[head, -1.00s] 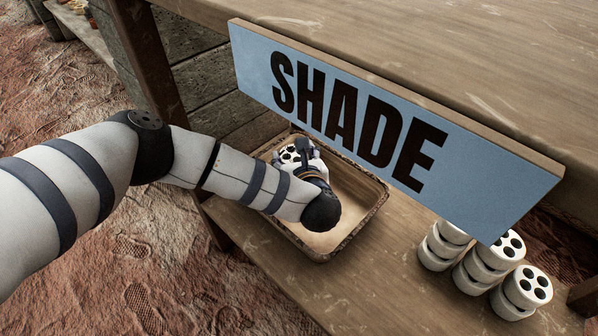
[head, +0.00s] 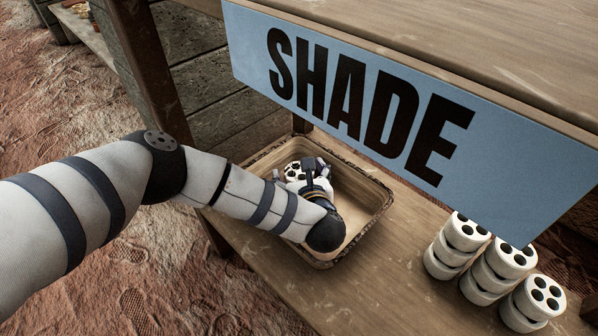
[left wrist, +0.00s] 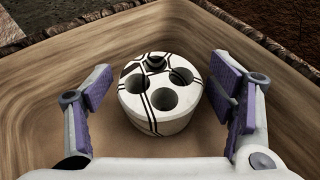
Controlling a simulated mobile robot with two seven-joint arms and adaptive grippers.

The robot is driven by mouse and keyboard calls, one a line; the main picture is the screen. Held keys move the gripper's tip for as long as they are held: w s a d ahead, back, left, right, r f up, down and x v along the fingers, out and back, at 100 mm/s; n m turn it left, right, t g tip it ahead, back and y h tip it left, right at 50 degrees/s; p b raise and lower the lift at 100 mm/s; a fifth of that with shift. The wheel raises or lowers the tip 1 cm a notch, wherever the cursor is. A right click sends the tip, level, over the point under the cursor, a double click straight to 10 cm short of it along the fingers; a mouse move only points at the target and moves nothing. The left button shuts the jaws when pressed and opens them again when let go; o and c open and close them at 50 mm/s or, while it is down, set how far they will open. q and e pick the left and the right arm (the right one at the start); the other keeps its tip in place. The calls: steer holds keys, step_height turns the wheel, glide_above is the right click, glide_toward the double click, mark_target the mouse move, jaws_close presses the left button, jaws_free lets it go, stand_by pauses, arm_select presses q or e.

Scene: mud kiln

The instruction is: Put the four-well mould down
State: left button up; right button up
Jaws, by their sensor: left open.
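The four-well mould (left wrist: 160,118) is a short white cylinder with black lines and several dark round wells on top. It stands upright on the floor of a wood-toned tray (head: 372,222), near its far end in the head view, where it is partly hidden (head: 293,171). My left gripper (left wrist: 162,78) is open, with one purple-padded finger on each side of the mould and a clear gap to both. In the head view the left gripper (head: 305,170) reaches down into the tray. My right gripper is not in view.
The tray sits on a wooden lower shelf (head: 395,285). A blue SHADE sign (head: 365,95) hangs from the tabletop edge above it, close over my gripper. Stacks of white multi-hole moulds (head: 490,268) stand to the right. Bare shelf lies between.

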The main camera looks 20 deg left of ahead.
arm_select(q)
steer(key=p+v, duration=0.1)
steer(key=v, duration=0.2)
steer(key=p+v, duration=0.2)
steer(key=v, duration=0.2)
steer(key=p+v, duration=0.1)
steer(key=v, duration=0.3)
steer(key=shift+r+p, duration=0.3)
steer(key=shift+r, duration=0.05)
steer(key=shift+s+d, duration=0.25)
steer(key=shift+s, duration=0.15)
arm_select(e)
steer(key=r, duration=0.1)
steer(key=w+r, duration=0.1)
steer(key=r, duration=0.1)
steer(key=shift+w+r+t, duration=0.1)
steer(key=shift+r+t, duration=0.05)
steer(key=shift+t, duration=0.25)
